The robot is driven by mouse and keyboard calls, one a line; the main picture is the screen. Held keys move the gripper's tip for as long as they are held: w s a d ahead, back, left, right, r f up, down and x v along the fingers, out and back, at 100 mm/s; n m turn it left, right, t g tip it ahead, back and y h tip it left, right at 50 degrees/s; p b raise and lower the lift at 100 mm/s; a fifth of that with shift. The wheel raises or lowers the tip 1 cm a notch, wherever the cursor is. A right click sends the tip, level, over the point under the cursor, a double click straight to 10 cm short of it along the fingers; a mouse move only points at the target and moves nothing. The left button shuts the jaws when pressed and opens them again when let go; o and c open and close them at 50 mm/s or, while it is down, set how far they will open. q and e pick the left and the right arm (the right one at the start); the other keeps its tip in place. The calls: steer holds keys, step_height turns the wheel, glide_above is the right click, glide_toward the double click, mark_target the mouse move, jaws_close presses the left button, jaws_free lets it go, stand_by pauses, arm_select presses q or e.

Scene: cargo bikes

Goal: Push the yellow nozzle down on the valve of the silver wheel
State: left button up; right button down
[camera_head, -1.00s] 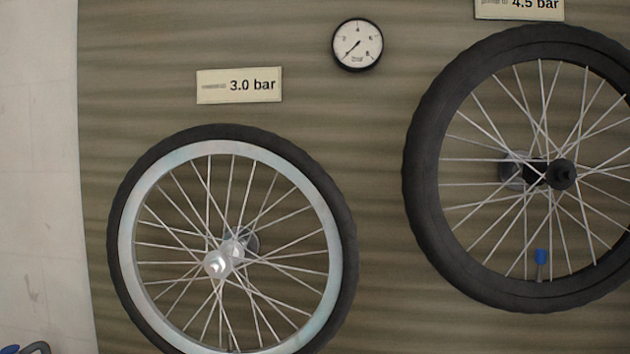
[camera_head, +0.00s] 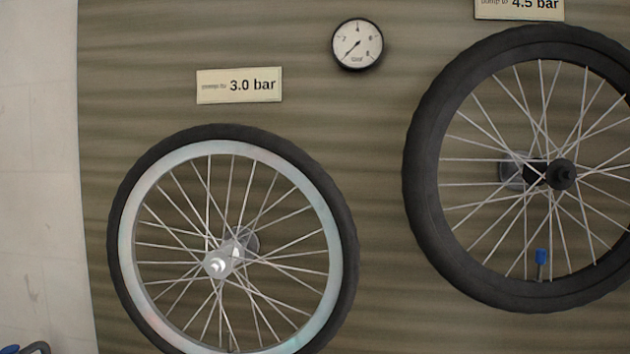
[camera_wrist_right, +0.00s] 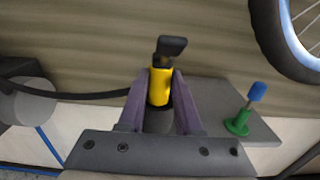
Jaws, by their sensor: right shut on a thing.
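The silver wheel (camera_head: 129,225) is mounted on the board at lower left in the head view, with a black tyre and pale rim. Its lower edge runs out of the picture, and a valve is hard to make out there. In the right wrist view, my right gripper (camera_wrist_right: 161,78) is shut on the yellow nozzle (camera_wrist_right: 160,88). The nozzle has a black lever on top, and a black hose runs off to the left. Neither gripper shows in the head view, and my left gripper is not in view.
A black-rimmed wheel (camera_head: 425,170) with a blue valve cap (camera_head: 540,256) hangs at right. A gauge (camera_head: 357,45) and a 3.0 bar sign (camera_head: 239,86) are above. A green holder (camera_wrist_right: 238,123) with a blue top stands on a grey shelf (camera_wrist_right: 262,135) right of my right gripper.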

steer(key=shift+r, duration=0.25)
steer(key=shift+r+p, duration=0.8)
steer(key=shift+p, duration=0.05)
steer(key=s+a, duration=0.1)
steer(key=s, duration=1.1)
steer(key=shift+p, duration=0.35)
